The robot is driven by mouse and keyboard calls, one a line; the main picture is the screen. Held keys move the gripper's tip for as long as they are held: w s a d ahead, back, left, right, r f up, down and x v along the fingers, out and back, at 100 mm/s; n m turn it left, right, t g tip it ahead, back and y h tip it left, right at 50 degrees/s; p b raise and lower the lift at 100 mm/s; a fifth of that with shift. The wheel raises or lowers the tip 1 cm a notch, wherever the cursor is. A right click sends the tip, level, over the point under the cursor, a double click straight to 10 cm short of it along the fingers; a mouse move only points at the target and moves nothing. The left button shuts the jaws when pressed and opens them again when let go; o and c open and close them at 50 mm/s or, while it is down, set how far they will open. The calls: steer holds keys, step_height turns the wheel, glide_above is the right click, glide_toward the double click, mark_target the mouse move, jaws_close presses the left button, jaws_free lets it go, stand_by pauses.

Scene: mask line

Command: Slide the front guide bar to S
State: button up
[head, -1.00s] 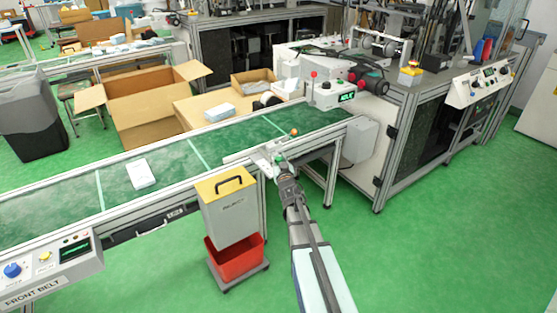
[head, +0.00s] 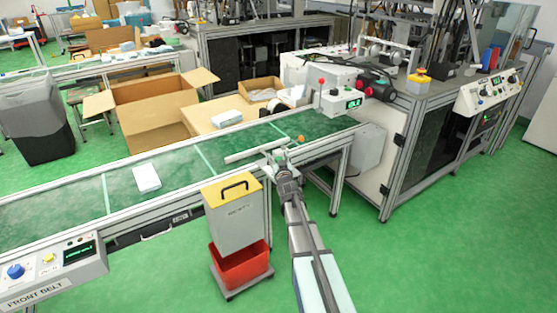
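The front guide bar (head: 252,154) is a light grey bar lying lengthwise over the green front belt (head: 235,141), near its near-side rail. An orange round knob (head: 301,139) shows just right of the bar's right end. My gripper (head: 273,157) reaches in from the near side over the rail and meets the bar's right part. Its fingertips are small and overlap the bar, so I cannot tell whether they are shut on it or only touching it. No S mark is legible.
A grey bin with a yellow lid (head: 229,187) and a red tub (head: 244,265) stand left of my arm. A white packet (head: 146,179) lies on the belt. The machine with an IDLE display (head: 354,104) is at the right. Green floor is clear at lower right.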

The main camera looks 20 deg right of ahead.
steer(key=v, duration=1.2)
steer(key=shift+f, duration=0.1)
